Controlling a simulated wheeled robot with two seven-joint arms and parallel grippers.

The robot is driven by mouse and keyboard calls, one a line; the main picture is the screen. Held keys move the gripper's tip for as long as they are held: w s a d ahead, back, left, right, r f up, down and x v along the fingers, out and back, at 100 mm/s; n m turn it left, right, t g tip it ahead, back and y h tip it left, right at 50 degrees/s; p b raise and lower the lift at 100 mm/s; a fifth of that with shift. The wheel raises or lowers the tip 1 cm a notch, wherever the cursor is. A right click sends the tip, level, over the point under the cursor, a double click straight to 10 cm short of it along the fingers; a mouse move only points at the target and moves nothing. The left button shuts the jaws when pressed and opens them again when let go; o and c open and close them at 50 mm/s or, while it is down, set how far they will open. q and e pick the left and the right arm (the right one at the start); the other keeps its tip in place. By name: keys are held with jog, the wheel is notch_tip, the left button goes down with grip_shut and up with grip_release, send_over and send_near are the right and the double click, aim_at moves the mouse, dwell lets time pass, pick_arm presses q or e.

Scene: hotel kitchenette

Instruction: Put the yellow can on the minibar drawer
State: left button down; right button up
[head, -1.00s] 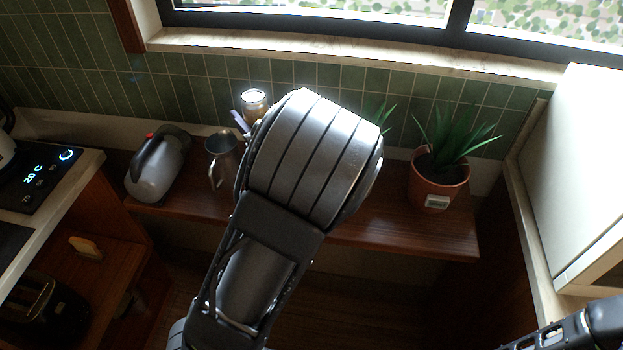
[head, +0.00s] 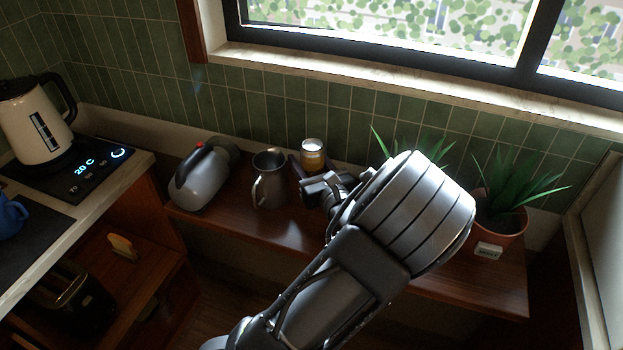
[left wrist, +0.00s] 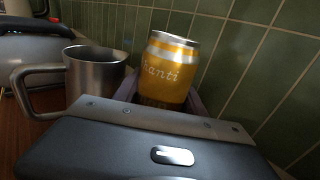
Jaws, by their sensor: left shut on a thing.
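The yellow can (head: 313,156) stands upright at the back of the wooden shelf, near the tiled wall. In the left wrist view the yellow can (left wrist: 167,72) has a silver top and white lettering; its lower part is hidden by my gripper. My left gripper (head: 311,170) is shut on the can, with a finger on either side of it. In the left wrist view the fingers (left wrist: 160,100) show only partly behind the gripper body. My right gripper is out of view. I cannot make out a minibar drawer.
A metal mug (head: 269,182) stands close left of the can, beside a grey container with a black handle (head: 202,180). A potted plant (head: 500,215) stands at the shelf's right end. A counter with a kettle (head: 35,125) is at the left. The window sill is above.

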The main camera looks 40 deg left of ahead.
aim_at(307, 173)
pick_arm(q)
jog(key=shift+f, duration=0.15)
jog(key=shift+f+b, duration=0.3)
jog(key=shift+f, duration=1.55)
jog(key=shift+f, duration=0.1)
jog(key=c, duration=0.9)
grip_release()
jog(key=shift+c, duration=0.2)
jog(key=v, duration=1.2)
